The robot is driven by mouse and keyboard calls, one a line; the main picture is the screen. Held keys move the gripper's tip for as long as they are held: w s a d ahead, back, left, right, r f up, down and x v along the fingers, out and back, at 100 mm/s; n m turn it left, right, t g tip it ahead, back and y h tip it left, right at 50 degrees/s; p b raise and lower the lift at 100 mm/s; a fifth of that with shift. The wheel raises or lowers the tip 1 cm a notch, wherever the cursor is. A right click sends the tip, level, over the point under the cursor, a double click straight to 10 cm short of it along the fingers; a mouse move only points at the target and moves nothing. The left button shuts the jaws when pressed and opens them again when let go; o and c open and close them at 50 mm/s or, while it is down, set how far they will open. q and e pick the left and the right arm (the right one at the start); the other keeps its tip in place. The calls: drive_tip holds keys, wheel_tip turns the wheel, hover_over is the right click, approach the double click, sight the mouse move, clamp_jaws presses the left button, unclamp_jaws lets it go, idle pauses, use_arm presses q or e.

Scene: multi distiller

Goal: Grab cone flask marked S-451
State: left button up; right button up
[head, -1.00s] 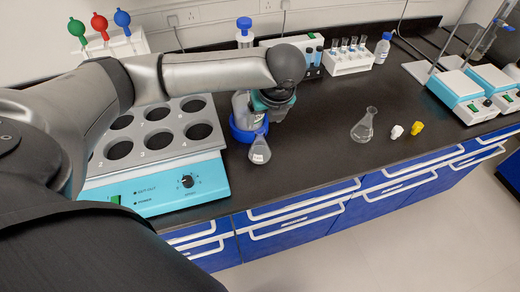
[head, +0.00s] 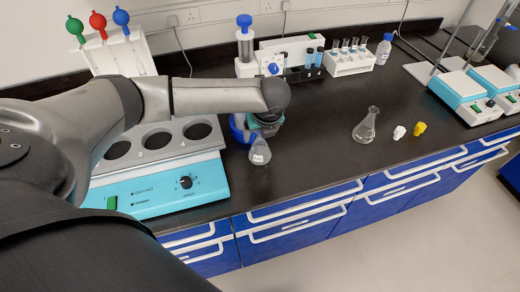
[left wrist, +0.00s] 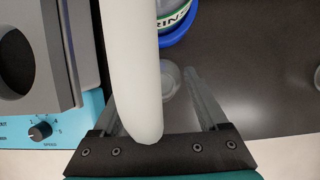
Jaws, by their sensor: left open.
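A small conical flask (head: 260,153) with a white label stands on the dark bench, right of the turquoise heater. Its marking is too small to read. A second conical flask (head: 366,128) stands further right and shows no readable mark. My left gripper (head: 262,130) is open, low over the bench at the labelled flask and partly hiding its top. In the left wrist view, a round glass shape (left wrist: 170,82), seemingly the flask, shows near the right finger. A pale elongated thing (left wrist: 143,70) hides much of the space between the fingers. My right gripper is not in view.
A bottle with a blue ring base (left wrist: 178,27) stands close behind the labelled flask. The heater (head: 160,190) borders it on the left. A white stopper (head: 399,132) and a yellow one (head: 419,128) lie at right. The bench between the flasks is clear.

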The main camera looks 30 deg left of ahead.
use_arm(q)
drive_tip(key=shift+c, duration=0.3)
clamp_jaws()
idle(0.6)
